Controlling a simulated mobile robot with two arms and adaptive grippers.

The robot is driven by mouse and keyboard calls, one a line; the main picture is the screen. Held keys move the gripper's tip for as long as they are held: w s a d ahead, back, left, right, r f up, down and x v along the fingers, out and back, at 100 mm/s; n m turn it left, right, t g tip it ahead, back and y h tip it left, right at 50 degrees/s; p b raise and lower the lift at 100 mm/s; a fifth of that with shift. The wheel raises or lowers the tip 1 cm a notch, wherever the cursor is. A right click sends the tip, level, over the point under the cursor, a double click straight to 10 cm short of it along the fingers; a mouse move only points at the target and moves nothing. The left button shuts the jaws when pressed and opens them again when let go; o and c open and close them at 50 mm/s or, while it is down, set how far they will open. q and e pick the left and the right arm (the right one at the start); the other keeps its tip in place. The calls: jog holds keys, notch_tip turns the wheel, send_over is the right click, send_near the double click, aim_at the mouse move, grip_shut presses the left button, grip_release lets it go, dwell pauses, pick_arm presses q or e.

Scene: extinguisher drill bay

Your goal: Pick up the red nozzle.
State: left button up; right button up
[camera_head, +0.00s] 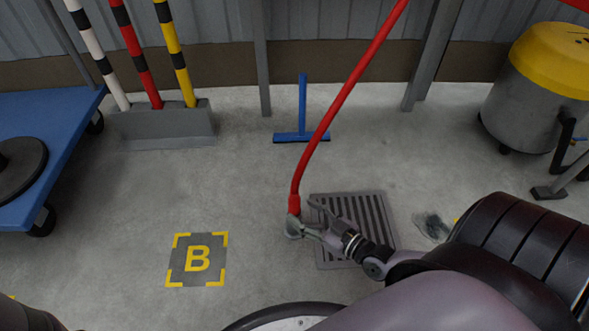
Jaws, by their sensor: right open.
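The red nozzle (294,206) is at the lower end of a red hose (340,100) that comes down from the top edge. Below the red part is a short grey end piece (293,227). My right gripper (307,219) comes in from the lower right and is open. Its fingers point left, with their tips close to the nozzle's right side. I cannot tell whether they touch it. The nozzle does not look gripped. My left gripper is not in view.
A floor drain grate (382,217) lies beneath my right gripper. A grey base (163,127) with striped poles and a blue cart (60,120) are left. A yellow-topped drum (540,110) is right.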

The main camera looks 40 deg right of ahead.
aim_at(299, 208)
jog(key=b+x, duration=0.3)
jog(key=x, duration=0.1)
jog(key=shift+w+d+f, duration=0.1)
jog(key=shift+w+f, duration=0.05)
jog(key=shift+w, duration=0.2)
jog(key=shift+c, duration=0.2)
grip_shut()
dwell(0.3)
